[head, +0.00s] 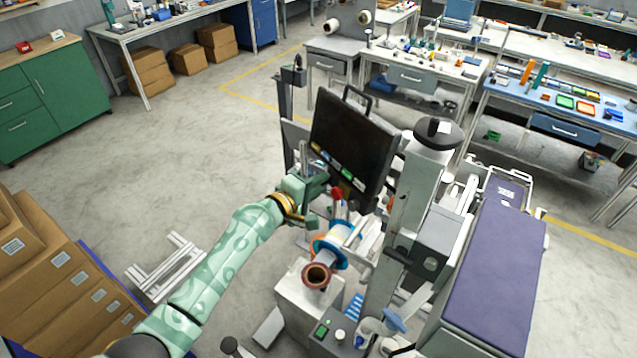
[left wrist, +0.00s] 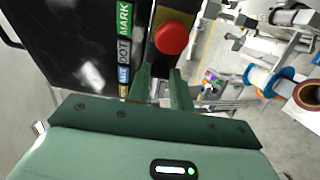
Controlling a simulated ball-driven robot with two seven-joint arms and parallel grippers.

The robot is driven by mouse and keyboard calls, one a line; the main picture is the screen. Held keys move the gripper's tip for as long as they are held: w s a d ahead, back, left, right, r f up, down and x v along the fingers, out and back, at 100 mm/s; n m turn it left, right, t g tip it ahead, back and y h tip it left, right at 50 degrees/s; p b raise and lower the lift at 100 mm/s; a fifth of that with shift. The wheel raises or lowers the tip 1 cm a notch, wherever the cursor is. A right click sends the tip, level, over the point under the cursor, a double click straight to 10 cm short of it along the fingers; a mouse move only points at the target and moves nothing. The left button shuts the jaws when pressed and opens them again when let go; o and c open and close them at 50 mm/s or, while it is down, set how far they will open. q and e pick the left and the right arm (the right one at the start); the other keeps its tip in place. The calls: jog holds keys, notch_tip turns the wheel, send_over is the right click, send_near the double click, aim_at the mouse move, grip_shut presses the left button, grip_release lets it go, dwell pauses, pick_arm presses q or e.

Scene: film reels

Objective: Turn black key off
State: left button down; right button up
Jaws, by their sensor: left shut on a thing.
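My left gripper (head: 318,200) is at the lower edge of the dark screen panel (head: 349,143), beside the red button (head: 338,193). In the left wrist view its two green fingers (left wrist: 163,88) are close together just below the red button (left wrist: 171,38), against a grey strip of the machine. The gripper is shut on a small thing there. The black key itself is hidden between the fingertips, so its turn position cannot be told. The screen panel (left wrist: 75,45) with MARK and DOT labels is left of the fingers. My right gripper is not in view.
A blue-rimmed reel (head: 333,248) and a brown reel (head: 317,275) sit below the gripper on the machine. A grey column (head: 408,205) stands right of the screen. Cardboard boxes (head: 60,285) are at lower left. The floor left of the machine is mostly clear.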

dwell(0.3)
pick_arm(q)
jog(key=c, duration=1.5)
grip_release()
jog(key=shift+a, duration=0.15)
jog(key=v, duration=1.6)
jog(key=shift+s+b, duration=0.15)
jog(key=shift+b, duration=0.2)
